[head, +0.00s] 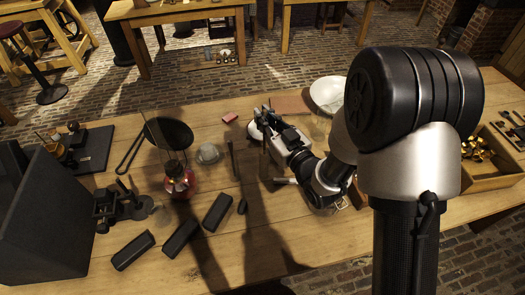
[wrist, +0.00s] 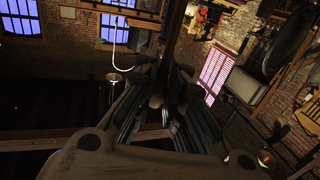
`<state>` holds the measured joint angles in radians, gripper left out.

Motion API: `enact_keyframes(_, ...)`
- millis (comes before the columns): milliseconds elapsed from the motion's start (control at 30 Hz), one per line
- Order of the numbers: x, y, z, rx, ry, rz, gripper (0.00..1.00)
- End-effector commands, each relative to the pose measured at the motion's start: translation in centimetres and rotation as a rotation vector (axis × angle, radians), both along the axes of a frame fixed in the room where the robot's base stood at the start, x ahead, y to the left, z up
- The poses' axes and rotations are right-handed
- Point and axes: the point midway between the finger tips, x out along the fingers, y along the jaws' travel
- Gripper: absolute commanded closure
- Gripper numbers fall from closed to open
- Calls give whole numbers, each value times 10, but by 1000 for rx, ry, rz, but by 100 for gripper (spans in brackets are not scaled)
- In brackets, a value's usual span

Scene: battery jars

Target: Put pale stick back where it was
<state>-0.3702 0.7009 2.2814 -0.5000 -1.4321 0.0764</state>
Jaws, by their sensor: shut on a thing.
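My gripper (head: 266,116) is over the middle of the wooden table in the head view, with its dark fingers turned away from the camera. In the wrist view my gripper (wrist: 165,88) is shut on a long thin stick (wrist: 176,38). The stick looks dark brown in the shade, so I cannot confirm that it is pale. It runs up from between the fingers to the top edge of that view. In the head view I cannot clearly make out the held stick against the gripper.
On the table (head: 135,275) are several black blocks (head: 181,238), a red lantern (head: 179,182), a black pan (head: 168,133), a glass jar (head: 208,153), a pink block (head: 230,117) and a white bowl (head: 327,92). A dark upright rod (head: 233,160) stands left of my arm. A wooden crate (head: 490,184) holds brass pieces.

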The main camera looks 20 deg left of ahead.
Motion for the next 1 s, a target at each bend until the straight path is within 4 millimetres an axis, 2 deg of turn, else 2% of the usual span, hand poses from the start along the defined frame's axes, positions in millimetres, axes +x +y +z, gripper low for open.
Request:
enact_keyframes(33, 0, 0, -20, -1, 5, 0, 100)
enact_keyframes(200, 0, 0, -53, -1, 2, 0, 100)
enact_keyframes(467, 0, 0, -71, 1, -1, 0, 100)
enact_keyframes(700, 0, 0, -106, 0, 1, 0, 100)
enact_keyframes(1000, 0, 0, -107, 1, -1, 0, 100)
